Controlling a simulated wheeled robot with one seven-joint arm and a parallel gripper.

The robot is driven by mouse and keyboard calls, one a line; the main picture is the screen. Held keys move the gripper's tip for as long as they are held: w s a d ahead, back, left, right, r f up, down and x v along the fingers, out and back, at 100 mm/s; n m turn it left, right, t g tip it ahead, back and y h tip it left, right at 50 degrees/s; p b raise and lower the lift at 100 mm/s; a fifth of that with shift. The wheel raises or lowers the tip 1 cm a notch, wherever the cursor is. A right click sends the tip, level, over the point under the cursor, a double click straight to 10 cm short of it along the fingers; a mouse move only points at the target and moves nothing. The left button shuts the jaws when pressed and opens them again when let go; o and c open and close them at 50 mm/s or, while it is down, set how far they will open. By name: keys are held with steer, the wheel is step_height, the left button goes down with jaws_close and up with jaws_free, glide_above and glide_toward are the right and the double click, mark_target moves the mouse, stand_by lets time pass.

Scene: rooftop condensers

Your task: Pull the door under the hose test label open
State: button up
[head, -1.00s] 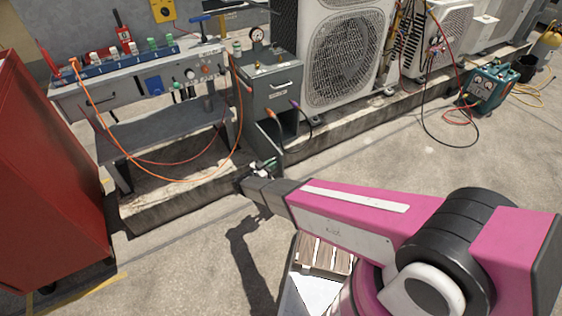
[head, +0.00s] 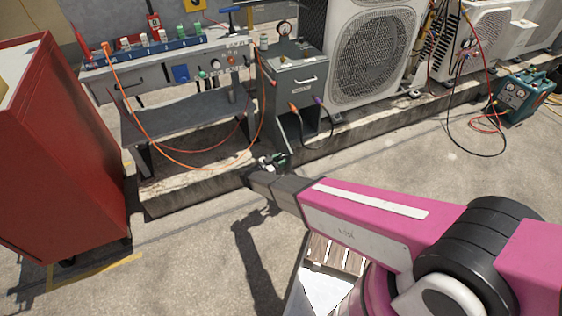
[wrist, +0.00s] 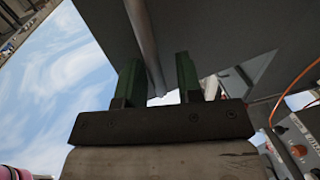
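A grey cabinet (head: 297,75) stands beside the workbench, with a handled drawer front and a small pale label (head: 302,90) too small to read. Below the label is a dark recess (head: 312,128) with a grey side panel; I cannot tell whether this is a door standing open. My gripper (head: 273,161) is low in front of the cabinet, its fingers small in the head view. In the wrist view its two green fingers (wrist: 157,85) are apart. A grey rod (wrist: 146,45) shows between or behind them, under a large dark panel (wrist: 215,35); contact is unclear.
A workbench (head: 180,115) with hanging orange hoses stands left of the cabinet. A red cabinet (head: 62,150) is at the far left. Condenser units (head: 372,55) stand on a concrete curb (head: 385,130) at right. A teal machine (head: 525,95) is at the far right. Open floor lies in front.

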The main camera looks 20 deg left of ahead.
steer(key=v, duration=1)
steer(key=shift+s+a, duration=0.2)
steer(key=shift+s, duration=0.15)
stand_by(0.4)
